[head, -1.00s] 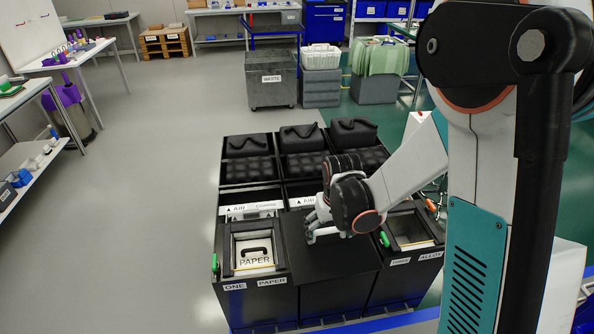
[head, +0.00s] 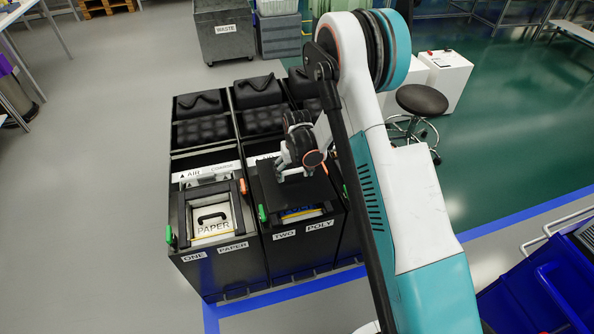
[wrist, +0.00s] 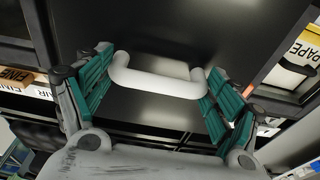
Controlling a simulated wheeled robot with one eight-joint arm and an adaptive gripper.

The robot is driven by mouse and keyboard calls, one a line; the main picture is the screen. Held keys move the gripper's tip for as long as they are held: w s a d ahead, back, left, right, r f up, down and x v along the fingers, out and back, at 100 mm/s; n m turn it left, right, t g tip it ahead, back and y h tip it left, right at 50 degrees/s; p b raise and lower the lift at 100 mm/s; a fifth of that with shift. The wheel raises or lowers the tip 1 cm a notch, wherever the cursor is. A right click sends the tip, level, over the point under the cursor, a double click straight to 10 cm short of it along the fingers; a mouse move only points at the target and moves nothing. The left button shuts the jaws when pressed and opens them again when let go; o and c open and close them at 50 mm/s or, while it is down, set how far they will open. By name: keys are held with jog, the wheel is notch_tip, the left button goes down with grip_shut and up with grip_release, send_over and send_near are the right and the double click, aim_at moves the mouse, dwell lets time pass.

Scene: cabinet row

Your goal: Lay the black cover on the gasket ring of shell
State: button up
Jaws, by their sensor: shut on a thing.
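My gripper (head: 284,172) is shut on the white handle (wrist: 158,84) of the black cover (head: 305,194). In the wrist view the teal-padded fingers flank the handle, with the dark cover (wrist: 185,30) behind it. The cover hangs over the shell labelled TWO POLY (head: 306,256) and hides most of its top opening. A strip with a pale yellow edge and blue marking (head: 301,214) shows at the cover's front edge. I cannot tell whether the cover touches the shell. The gasket ring there is mostly hidden.
The shell labelled ONE PAPER (head: 216,270) stands open to the left, its PAPER insert (head: 211,222) showing. Green levers (head: 169,235) stick up at the shells' corners. The right-hand shell is largely behind my arm. Black padded pieces (head: 257,92) line the back. Grey floor lies left.

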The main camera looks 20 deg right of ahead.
aim_at(295, 183)
jog(key=shift+w+d+f, duration=0.2)
jog(key=shift+w+f, duration=0.1)
jog(key=shift+f, duration=0.15)
jog(key=shift+f+b, duration=1.45)
jog(key=shift+f, duration=1.9)
jog(key=shift+f, duration=0.5)
jog(key=o, duration=1.9)
jog(key=r, duration=0.4)
jog(key=s+r, duration=0.1)
jog(key=r, duration=0.6)
jog(key=shift+s+r, duration=0.4)
